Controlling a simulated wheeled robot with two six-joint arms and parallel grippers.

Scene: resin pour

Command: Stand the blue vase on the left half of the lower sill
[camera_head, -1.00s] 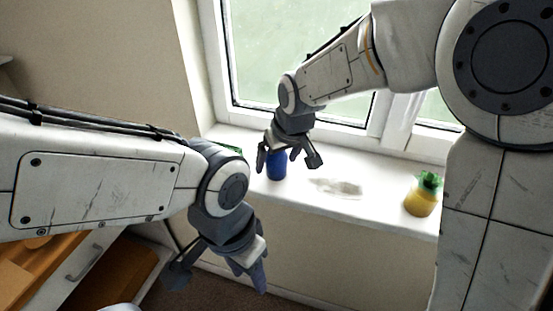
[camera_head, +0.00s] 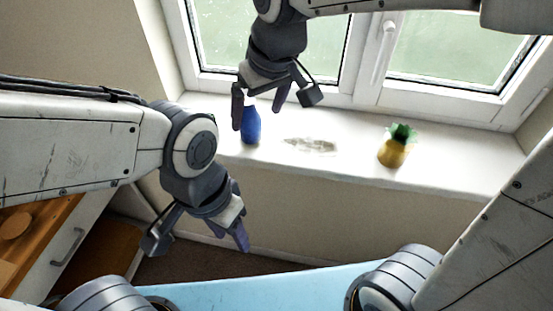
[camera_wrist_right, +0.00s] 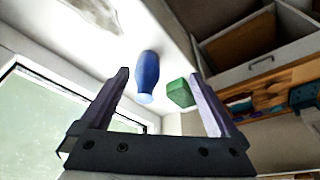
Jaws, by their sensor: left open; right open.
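The blue vase (camera_head: 251,127) stands upright on the left part of the white window sill (camera_head: 350,165), the only sill in view. My right gripper (camera_head: 252,100) is open just above the vase; one finger overlaps the vase's left edge in the head view. In the right wrist view the blue vase (camera_wrist_right: 148,75) shows between and beyond the spread fingers of the right gripper (camera_wrist_right: 160,76), with nothing held. My left gripper (camera_head: 240,225) is open and empty, pointing down in front of the sill, over the floor.
A yellow pineapple-shaped object (camera_head: 395,148) with a green top stands farther right on the sill. A greyish patch (camera_head: 310,145) lies between it and the vase. A green block (camera_wrist_right: 180,92) sits beside the vase. The window (camera_head: 420,50) rises behind; a drawer unit (camera_head: 70,240) stands lower left.

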